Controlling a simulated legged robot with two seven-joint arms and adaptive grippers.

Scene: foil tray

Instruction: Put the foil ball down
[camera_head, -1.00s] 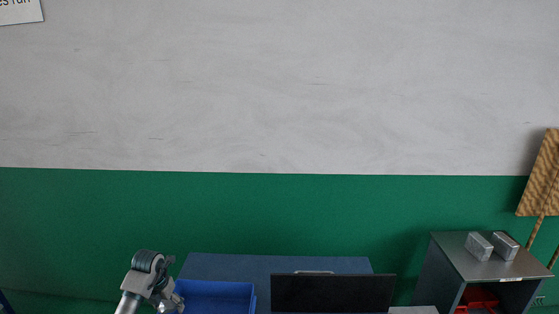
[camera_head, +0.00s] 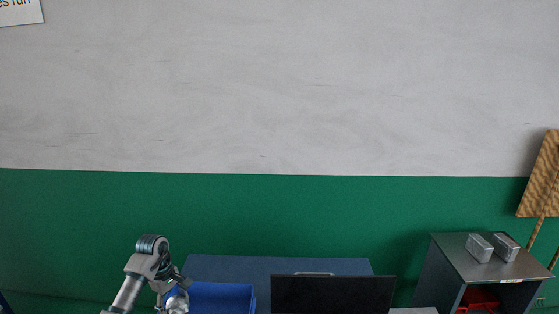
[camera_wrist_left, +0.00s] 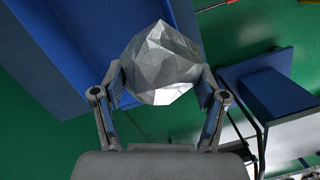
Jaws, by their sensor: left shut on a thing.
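The foil ball (camera_wrist_left: 161,65) is a faceted, crumpled silver lump in the left wrist view. My left gripper (camera_wrist_left: 161,80) is shut on it, with one finger on each side. In the head view my left arm comes in at the lower left and bends down beside a blue bin (camera_head: 222,296). The gripper's fingertips and the ball cannot be made out clearly there. In the wrist view a large blue surface (camera_wrist_left: 85,45) lies behind and left of the ball. My right gripper is in neither view.
A dark panel (camera_head: 333,294) stands right of the bin, before a blue-grey surface (camera_head: 225,266). A grey cabinet (camera_head: 485,262) at the lower right carries two silver blocks (camera_head: 480,247) and has red items (camera_head: 478,298) inside.

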